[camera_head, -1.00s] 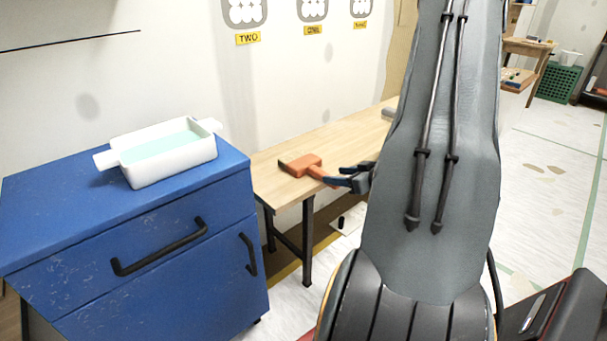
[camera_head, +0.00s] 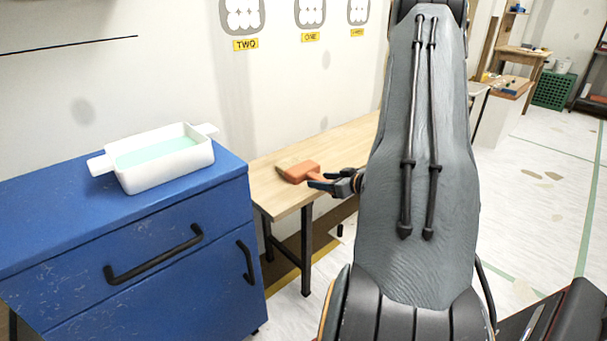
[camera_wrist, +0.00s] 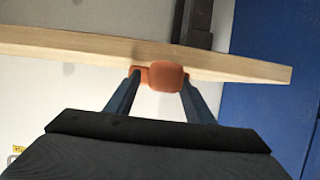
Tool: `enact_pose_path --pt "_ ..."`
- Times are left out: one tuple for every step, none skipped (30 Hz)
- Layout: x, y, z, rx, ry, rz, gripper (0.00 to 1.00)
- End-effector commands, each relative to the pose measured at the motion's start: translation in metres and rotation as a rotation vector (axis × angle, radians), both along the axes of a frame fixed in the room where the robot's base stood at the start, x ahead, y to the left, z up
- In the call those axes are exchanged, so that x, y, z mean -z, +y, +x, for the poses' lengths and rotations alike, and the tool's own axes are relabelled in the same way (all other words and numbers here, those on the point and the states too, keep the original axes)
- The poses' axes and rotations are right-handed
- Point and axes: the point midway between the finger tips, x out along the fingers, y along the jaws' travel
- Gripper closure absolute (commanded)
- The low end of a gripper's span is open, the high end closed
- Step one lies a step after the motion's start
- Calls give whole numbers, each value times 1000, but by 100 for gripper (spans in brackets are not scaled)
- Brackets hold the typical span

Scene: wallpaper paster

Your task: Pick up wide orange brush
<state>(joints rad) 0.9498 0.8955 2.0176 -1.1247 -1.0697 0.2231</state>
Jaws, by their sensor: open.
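The wide orange brush (camera_head: 298,171) lies on the wooden table with its bristle end to the left and its handle toward my gripper. My gripper (camera_head: 318,181) is at the table's front edge, its dark blue fingers open beside the handle. In the wrist view the brush's orange handle end (camera_wrist: 167,76) shows between and just beyond the two fingertips (camera_wrist: 160,84). The fingers are on either side of it, and I cannot tell whether either touches. The bristles are hidden in the wrist view.
The wooden table (camera_head: 345,140) runs along the white wall. A blue cabinet (camera_head: 150,240) stands at its left, with a white tray (camera_head: 170,176) of pale green liquid on top. The tabletop behind the brush is clear.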

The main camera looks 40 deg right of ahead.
Motion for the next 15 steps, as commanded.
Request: enact_pose_path --pt "0 0 0 0 0 0 52" --pt "0 0 0 0 0 0 52" --pt "0 0 0 0 0 0 57" --pt "0 0 0 0 0 0 62" --pt "0 0 0 0 0 0 67" --pt "0 0 0 0 0 0 74" --pt "0 0 0 0 0 0 79" --pt "0 0 0 0 0 0 84" --pt "0 0 0 0 0 0 90" --pt "0 0 0 0 0 0 95" --pt "-1 0 0 0 0 0 96" --pt "-1 0 0 0 0 0 96" --pt "-1 0 0 0 0 0 96" --pt "-1 0 0 0 0 0 96" --pt "-1 0 0 0 0 0 96"
